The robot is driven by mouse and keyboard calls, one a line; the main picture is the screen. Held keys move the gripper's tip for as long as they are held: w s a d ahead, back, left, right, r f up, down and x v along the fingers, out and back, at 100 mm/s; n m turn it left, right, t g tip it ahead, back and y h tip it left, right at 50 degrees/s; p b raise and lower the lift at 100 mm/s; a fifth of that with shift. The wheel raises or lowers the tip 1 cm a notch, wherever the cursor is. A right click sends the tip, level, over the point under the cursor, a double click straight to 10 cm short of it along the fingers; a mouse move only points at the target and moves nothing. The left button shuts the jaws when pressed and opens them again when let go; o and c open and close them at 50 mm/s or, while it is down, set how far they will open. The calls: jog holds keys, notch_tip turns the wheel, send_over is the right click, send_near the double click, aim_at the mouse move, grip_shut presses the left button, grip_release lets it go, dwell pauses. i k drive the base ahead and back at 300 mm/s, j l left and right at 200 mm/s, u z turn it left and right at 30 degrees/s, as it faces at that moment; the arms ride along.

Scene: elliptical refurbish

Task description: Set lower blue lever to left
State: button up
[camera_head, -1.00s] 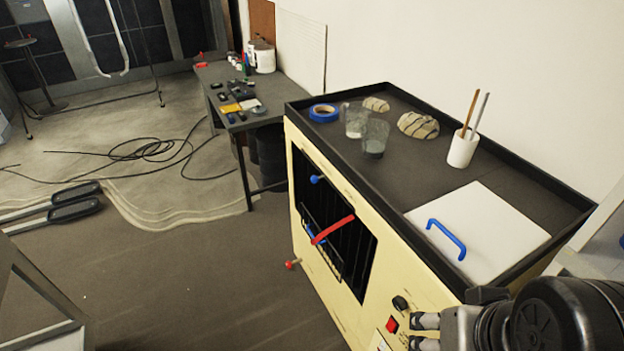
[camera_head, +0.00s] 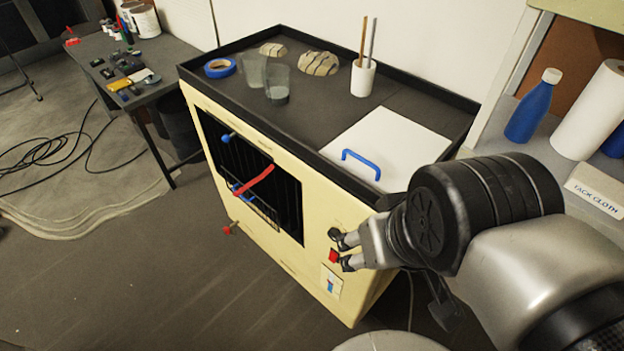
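The cream cabinet (camera_head: 290,258) has a dark barred opening in its front. A blue-knobbed lever (camera_head: 228,137) shows at the top of this opening. A red-knobbed lever (camera_head: 229,229) sticks out below the opening. My gripper (camera_head: 342,251) is open and empty, its two fingers pointing left at the cabinet's front right part, well right of the levers. It is in front of the red switch (camera_head: 333,256); contact cannot be told.
A panel with a small blue switch (camera_head: 331,286) is below my gripper. The cabinet top holds a blue-handled white lid (camera_head: 387,143), glasses (camera_head: 277,83), blue tape (camera_head: 220,67) and a white cup (camera_head: 362,78). A blue bottle (camera_head: 532,108) stands right. Floor in front is clear.

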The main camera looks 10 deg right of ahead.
aim_at(226, 138)
jog(key=i+j, duration=0.3)
jog(key=j, duration=0.15)
jog(key=i+j, duration=0.6)
jog(key=j, duration=0.25)
